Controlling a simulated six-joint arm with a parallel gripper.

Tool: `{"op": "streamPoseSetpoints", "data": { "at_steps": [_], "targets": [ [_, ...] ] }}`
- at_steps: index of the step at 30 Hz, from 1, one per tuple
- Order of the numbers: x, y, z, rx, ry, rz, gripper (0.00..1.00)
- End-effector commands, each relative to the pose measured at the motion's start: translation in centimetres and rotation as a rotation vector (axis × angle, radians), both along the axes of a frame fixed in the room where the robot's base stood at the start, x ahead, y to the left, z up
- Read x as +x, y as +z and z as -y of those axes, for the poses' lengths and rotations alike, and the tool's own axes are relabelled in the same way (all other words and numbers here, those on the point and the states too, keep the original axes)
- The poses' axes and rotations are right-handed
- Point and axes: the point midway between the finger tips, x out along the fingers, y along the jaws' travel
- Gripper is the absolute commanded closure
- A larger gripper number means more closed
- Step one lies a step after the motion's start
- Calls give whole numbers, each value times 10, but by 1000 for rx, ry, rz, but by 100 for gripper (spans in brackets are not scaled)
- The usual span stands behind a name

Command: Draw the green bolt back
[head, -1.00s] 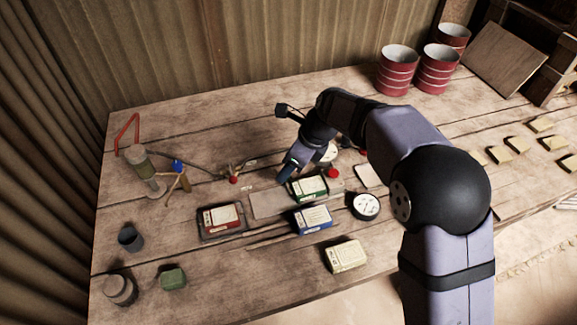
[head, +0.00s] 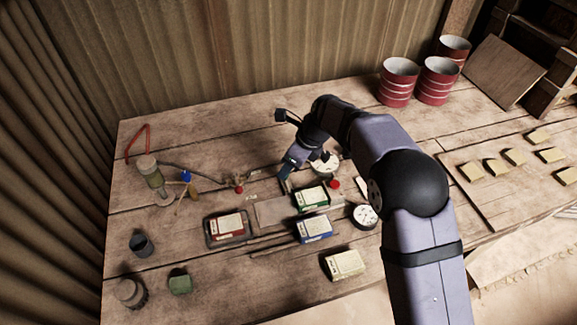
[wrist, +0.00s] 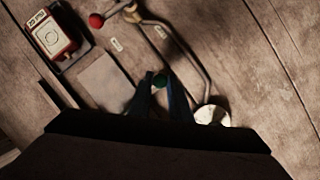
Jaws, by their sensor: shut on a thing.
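The green bolt shows in the wrist view as a round green knob (wrist: 159,81) between my fingertips. My gripper (wrist: 158,84) is shut on this knob, one dark blue finger on each side. In the head view my gripper (head: 285,172) points down behind the green-labelled box (head: 311,197). The bolt cannot be made out there. The rest of the bolt is hidden below the knob and fingers in the wrist view.
A grey plate (wrist: 105,84) lies left of my fingers. A red box (wrist: 50,36) sits in a dark tray. A bent pipe (wrist: 185,44) runs behind, with a red knob (wrist: 96,20). A blue box (head: 314,230) and a dial (head: 365,215) stand nearby.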

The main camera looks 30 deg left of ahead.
Motion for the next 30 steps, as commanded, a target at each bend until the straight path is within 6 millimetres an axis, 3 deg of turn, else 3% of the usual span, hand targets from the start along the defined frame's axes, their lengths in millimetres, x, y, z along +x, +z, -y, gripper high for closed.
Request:
{"op": "streamPoseSetpoints", "data": {
  "at_steps": [4,5,6,7,19,30],
  "targets": [
    [3,3,-3,11,-4,11,100],
    [3,3,-3,12,-4,12,75],
    [3,3,-3,12,-4,12,66],
    [3,3,-3,11,-4,12,63],
    [2,6,0,7,-3,7,63],
    [3,49,18,9,-4,11,63]
  ]
}}
